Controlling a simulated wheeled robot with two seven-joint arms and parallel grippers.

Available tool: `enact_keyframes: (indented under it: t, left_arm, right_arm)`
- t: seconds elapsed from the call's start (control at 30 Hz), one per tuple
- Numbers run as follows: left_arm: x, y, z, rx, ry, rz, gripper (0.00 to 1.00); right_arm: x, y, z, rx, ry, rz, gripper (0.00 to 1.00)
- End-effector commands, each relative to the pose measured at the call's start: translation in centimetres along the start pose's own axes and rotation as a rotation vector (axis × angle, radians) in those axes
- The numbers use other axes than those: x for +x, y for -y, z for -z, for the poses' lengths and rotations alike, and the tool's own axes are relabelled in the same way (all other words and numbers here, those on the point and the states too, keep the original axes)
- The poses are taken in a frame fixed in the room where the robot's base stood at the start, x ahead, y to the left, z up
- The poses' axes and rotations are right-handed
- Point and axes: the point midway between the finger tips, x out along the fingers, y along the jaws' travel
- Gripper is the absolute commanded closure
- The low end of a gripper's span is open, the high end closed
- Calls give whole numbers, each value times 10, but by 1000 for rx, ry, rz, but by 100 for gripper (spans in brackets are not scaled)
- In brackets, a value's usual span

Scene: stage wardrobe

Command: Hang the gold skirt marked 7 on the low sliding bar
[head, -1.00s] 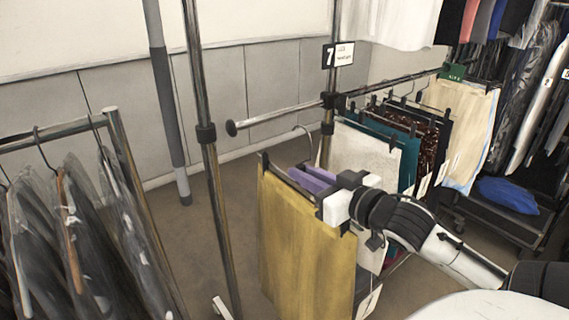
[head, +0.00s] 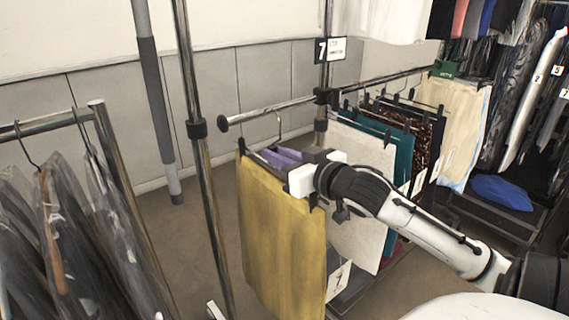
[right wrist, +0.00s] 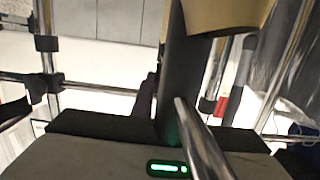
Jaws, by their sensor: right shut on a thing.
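The gold skirt (head: 283,240) hangs upright from a clip hanger in the head view, with a white tag (head: 338,281) at its lower right. My right gripper (head: 299,178) is shut on the hanger's top. Its fingertips are partly hidden. The hanger's metal hook (head: 279,125) reaches up close to the low sliding bar (head: 270,111); I cannot tell if it is over the bar. In the right wrist view a gold edge (right wrist: 228,14) and a metal rod (right wrist: 200,140) show close to a dark finger. My left gripper is not in view.
A sign marked 7 (head: 331,50) is on the rear upright. White, teal and patterned garments (head: 403,150) hang farther along the bar. A chrome upright (head: 197,130) stands left of the skirt. Bagged dark clothes (head: 80,230) hang on a rack at left.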

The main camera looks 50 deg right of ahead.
Motion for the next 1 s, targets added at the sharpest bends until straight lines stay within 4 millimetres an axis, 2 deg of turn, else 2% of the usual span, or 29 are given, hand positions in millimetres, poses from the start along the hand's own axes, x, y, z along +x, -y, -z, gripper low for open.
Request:
enact_keyframes:
  t: [0.17, 0.33, 1.0]
  left_arm:
    - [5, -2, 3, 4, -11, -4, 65]
    - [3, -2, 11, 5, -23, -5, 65]
    - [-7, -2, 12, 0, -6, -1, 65]
  right_arm:
    - [16, 0, 4, -4, -6, 0, 100]
    - [15, 0, 4, -2, -4, 1, 100]
    - [14, 0, 9, -1, -4, 1, 100]
